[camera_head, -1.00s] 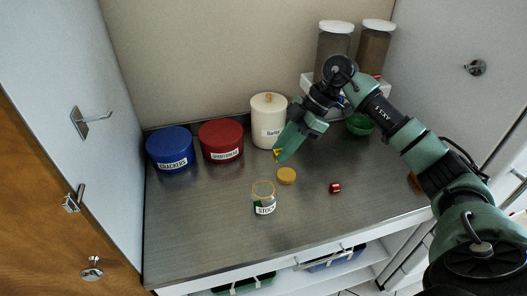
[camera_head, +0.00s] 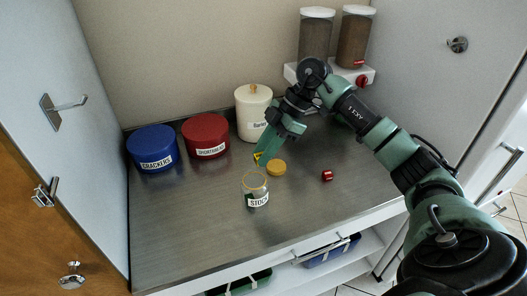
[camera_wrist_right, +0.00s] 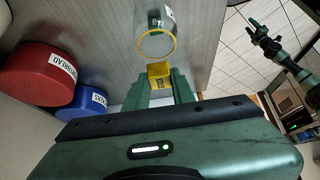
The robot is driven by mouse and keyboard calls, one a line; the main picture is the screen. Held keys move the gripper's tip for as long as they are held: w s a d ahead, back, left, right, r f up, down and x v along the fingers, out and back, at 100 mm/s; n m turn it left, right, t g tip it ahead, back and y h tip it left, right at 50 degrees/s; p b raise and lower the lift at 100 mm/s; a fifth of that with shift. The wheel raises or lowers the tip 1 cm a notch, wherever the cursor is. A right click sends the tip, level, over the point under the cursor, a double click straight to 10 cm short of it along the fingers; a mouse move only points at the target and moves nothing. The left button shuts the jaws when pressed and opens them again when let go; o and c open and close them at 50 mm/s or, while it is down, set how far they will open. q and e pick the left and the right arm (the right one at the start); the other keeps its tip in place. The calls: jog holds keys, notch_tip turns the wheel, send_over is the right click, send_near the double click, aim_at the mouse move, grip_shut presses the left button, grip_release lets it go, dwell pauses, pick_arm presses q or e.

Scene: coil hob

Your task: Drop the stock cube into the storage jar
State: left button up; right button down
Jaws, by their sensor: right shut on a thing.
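The stock cube (camera_wrist_right: 160,72) is yellow with dark print. My right gripper (camera_wrist_right: 160,88) is shut on it. In the head view, the cube (camera_head: 258,157) shows small at the fingertips of my right gripper (camera_head: 260,157), just behind the storage jar. The storage jar (camera_head: 256,190) is clear glass with a yellow rim and a STOCK label, upright and open on the counter. In the right wrist view, the jar (camera_wrist_right: 154,44) lies just beyond the cube.
A yellow round lid (camera_head: 277,168) lies close behind the jar. A small red object (camera_head: 327,175) lies to the right. Blue (camera_head: 153,150), red (camera_head: 206,137) and cream (camera_head: 253,115) canisters stand behind. The front counter (camera_head: 200,235) is clear.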

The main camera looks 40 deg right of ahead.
jog(key=c, duration=1.1)
grip_release()
jog(key=shift+d+r, duration=0.1)
jog(key=b+v, duration=0.1)
jog(key=v, duration=0.6)
jog(key=shift+r, duration=0.25)
jog(key=shift+s+d, duration=0.1)
